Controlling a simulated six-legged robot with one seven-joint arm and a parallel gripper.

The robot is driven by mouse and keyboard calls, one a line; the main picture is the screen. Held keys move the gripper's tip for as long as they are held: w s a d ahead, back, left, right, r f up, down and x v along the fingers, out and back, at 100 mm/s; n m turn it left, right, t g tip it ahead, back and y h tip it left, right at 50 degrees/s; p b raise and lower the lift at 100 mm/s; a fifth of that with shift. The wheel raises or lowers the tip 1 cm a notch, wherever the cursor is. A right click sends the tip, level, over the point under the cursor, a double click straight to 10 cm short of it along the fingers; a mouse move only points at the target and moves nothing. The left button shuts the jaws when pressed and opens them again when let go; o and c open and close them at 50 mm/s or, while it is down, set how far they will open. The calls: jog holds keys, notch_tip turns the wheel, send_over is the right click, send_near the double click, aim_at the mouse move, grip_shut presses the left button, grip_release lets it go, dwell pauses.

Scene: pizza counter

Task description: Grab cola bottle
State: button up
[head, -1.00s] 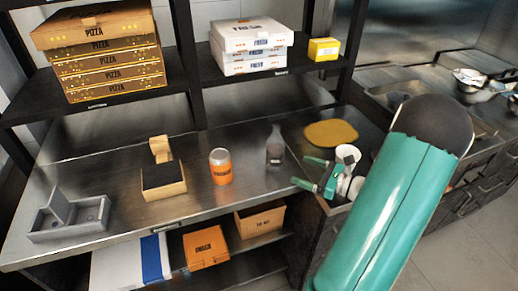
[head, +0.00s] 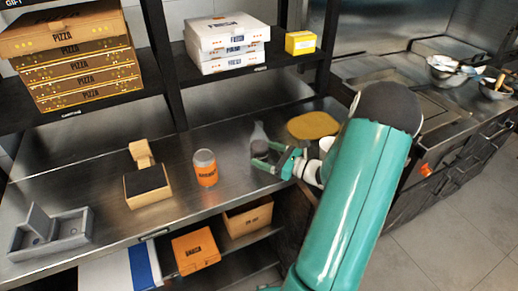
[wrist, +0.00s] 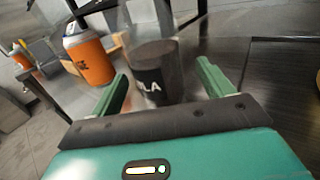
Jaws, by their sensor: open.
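The cola bottle (head: 259,141) stands upright on the steel counter; it is clear glass or plastic with a dark lower part. In the wrist view the cola bottle (wrist: 154,75) is straight ahead, its dark label showing "LA". My gripper (head: 266,156) is open, with its fingers at the bottle. In the wrist view my gripper (wrist: 163,80) has one green finger on each side of the bottle's lower part. The fingers look apart from the bottle, and I cannot tell how deep it sits between them.
An orange-labelled jar (head: 205,168) stands left of the bottle. A yellow board (head: 313,125) lies behind to the right. A wooden box with a black top (head: 147,184) and a grey tray (head: 50,235) are further left. Pizza boxes (head: 226,46) fill the shelf above.

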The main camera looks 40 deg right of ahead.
aim_at(265, 136)
jog(key=x, duration=0.4)
jog(key=shift+w+a+r, duration=0.1)
jog(key=shift+w+a, duration=0.05)
jog(key=shift+w, duration=0.05)
jog(key=c, duration=1.2)
jog(key=shift+c, duration=0.2)
jog(key=shift+r, duration=0.2)
jog(key=shift+r, duration=1.4)
jog(key=s+r, duration=0.2)
jog(key=r, duration=0.1)
jog(key=s+r, duration=0.3)
jog(key=shift+a, duration=0.2)
jog(key=s+r, duration=0.3)
jog(key=s, duration=0.5)
jog(key=shift+s+a+r, duration=0.3)
jog(key=shift+a, duration=0.15)
